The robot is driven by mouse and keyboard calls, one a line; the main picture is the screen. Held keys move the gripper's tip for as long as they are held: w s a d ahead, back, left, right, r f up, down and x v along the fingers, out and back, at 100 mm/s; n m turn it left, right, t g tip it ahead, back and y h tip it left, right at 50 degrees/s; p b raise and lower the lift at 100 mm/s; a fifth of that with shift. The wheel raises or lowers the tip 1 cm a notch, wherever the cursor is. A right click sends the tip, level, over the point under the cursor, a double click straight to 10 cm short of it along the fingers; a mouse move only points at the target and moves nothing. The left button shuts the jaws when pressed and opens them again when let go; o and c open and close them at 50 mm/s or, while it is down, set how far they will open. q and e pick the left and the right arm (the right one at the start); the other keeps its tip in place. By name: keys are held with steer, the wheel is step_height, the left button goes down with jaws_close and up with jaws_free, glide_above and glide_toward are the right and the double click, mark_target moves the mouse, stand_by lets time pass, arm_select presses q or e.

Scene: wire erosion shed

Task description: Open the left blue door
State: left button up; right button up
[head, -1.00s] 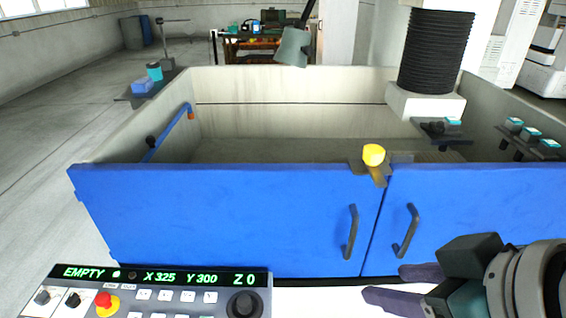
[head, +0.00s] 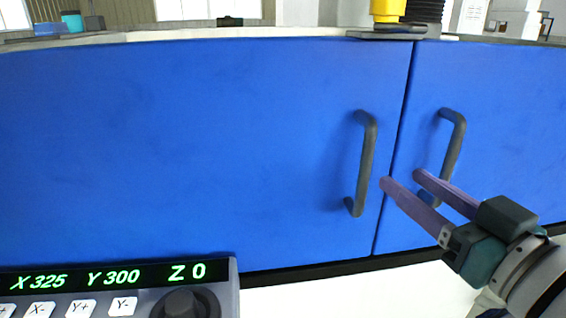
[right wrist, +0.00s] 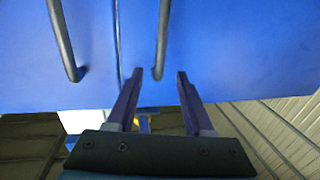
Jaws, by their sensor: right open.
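The left blue door (head: 200,150) fills most of the head view, shut, with a dark upright bar handle (head: 366,165) near its right edge. My right gripper (head: 402,178) is open and empty, its purple fingers pointing at the doors. In the head view its tips lie just right of the left door's handle, apart from it. The right wrist view looks upside down; there the left door's handle (right wrist: 163,40) lines up between the open fingers (right wrist: 156,73), with its depth unclear. My left gripper is out of view.
The right blue door (head: 500,120) has its own handle (head: 452,150), close to my fingers. A control panel (head: 120,285) stands at the lower left.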

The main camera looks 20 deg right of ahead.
mark_target(371, 156)
steer(key=w, duration=0.9)
steer(key=shift+w+d, duration=0.2)
steer(key=shift+w, duration=0.2)
steer(key=shift+c, duration=0.4)
jaws_close()
stand_by(0.6)
